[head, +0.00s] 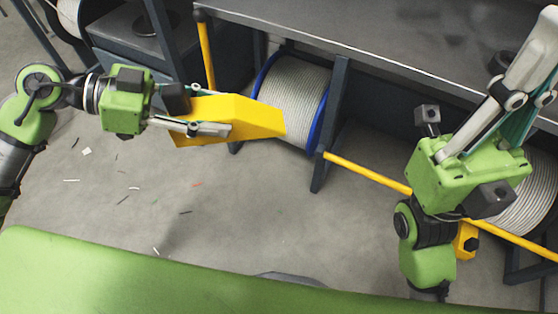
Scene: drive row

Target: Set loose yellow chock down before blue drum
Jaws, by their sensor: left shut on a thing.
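My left gripper (208,116) is shut on the yellow chock (252,116), a wedge-like block. It holds the chock in the air, and the chock's tip overlaps the lower left of the blue drum in the head view. The blue drum (318,122) has blue rims and is wound with pale cable; it sits in a dark frame under the bench. My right gripper (530,60) points up at the upper right, with its fingertips cut off or unclear, so its opening cannot be told.
A dark bench (400,40) runs above the drums. A yellow bar (365,172) runs low to the right of the blue drum. Another cable drum (527,208) stands at right, partly behind my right arm. Small scraps litter the floor (240,210), which is otherwise open.

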